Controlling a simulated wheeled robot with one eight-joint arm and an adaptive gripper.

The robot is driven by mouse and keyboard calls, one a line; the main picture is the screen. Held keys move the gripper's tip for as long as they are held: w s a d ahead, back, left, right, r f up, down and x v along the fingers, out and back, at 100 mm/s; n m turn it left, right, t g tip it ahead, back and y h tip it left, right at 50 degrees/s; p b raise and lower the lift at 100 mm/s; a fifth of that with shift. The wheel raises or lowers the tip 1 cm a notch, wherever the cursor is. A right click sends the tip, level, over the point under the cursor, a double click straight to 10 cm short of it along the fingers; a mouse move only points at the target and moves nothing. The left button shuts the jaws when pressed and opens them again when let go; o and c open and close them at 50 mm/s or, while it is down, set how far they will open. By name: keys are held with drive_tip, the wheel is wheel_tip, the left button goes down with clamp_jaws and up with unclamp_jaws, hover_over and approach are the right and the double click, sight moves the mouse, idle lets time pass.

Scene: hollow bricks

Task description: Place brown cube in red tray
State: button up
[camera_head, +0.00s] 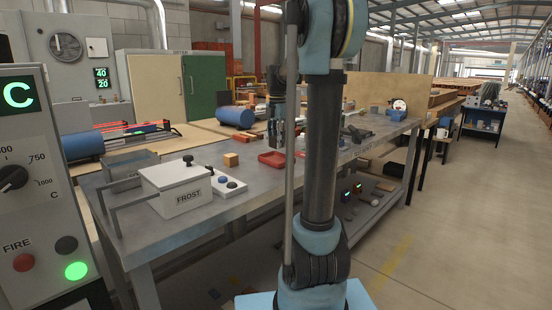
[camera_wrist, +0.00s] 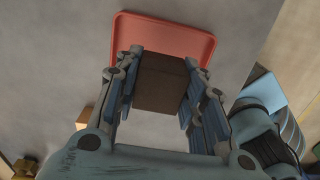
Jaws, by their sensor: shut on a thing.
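My gripper (camera_wrist: 163,60) is shut on a brown cube (camera_wrist: 160,85), which sits between the two fingers in the wrist view. The red tray (camera_wrist: 165,34) lies on the grey bench past the fingertips, and the cube covers part of its near edge in that view. In the head view my gripper (camera_head: 276,132) points down above the bench, close over the red tray (camera_head: 271,160). The cube cannot be made out clearly in the head view. The tray surface that shows in the wrist view looks empty.
A white FROST box (camera_head: 178,190) and a white button panel (camera_head: 226,186) are nearer the front left. Small tools and blocks lie to the right, partly behind my arm.

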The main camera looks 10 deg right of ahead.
sight(277, 161)
drive_tip(key=shift+s+f, duration=0.1)
drive_tip(key=shift+f, duration=2.9)
drive_tip(key=shift+f, duration=0.1)
drive_tip(key=o, duration=1.1)
drive_tip(key=shift+o, duration=0.2)
